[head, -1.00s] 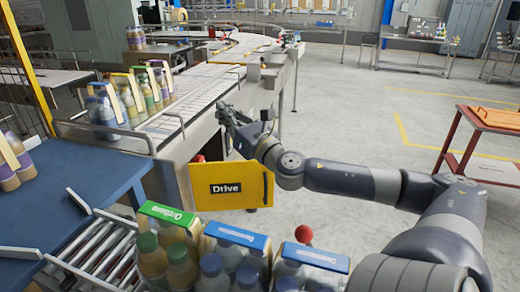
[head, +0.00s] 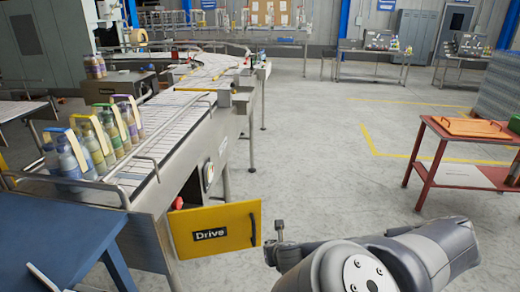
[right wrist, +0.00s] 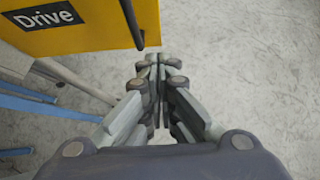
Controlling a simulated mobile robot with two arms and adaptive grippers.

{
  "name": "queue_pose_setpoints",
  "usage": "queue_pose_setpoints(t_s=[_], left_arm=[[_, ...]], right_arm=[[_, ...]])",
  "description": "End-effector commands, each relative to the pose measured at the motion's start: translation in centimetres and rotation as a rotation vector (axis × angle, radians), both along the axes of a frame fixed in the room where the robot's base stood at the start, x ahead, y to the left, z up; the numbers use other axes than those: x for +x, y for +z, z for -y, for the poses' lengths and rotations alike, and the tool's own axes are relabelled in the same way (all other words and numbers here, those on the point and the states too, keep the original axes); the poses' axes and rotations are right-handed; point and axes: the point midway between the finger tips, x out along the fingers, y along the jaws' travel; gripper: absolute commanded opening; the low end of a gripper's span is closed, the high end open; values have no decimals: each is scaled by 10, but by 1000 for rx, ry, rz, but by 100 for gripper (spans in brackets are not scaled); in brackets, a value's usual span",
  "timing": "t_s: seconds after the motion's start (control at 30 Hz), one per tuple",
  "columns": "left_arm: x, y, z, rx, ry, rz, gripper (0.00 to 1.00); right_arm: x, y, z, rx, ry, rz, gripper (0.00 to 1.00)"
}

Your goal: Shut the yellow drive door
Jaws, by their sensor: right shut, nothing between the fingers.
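The yellow drive door (head: 228,238), labelled "Drive", stands open, swung out from the side of the conveyor frame. A dark handle bar (head: 253,228) shows at its free right edge. My right gripper (head: 279,228) is just right of that edge, with a small gap between them in the picture. In the right wrist view the gripper (right wrist: 157,65) is shut and empty, and the door (right wrist: 85,25) is at upper left, its dark handle (right wrist: 131,22) just beyond and left of the fingertips. My left gripper is not in view.
The conveyor (head: 185,115) carries packs of bottles (head: 90,142) at left. A red-framed table (head: 470,135) with an orange tray stands at right. A blue table (head: 60,235) is at lower left. The floor right of the door is clear.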

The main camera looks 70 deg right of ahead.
Motion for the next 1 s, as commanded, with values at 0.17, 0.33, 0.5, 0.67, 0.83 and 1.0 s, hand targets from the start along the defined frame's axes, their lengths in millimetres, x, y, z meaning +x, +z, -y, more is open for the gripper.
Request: queue_pose_setpoints(t_s=[0.17, 0.33, 0.5, 0.67, 0.83, 1.0], left_arm=[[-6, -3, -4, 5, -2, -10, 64], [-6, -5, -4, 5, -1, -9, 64], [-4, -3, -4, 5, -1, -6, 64], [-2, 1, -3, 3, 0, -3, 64], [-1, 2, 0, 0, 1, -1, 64], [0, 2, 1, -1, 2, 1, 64]], right_arm=[[15, -20, 19, -2, 0, 3, 0], [27, -39, 35, 0, -1, 5, 0], [40, -50, 51, -3, 2, 6, 0], [52, -50, 66, -2, 2, 4, 0], [57, -50, 75, -2, 4, 2, 0], [59, -51, 77, 0, 4, 3, 0]])
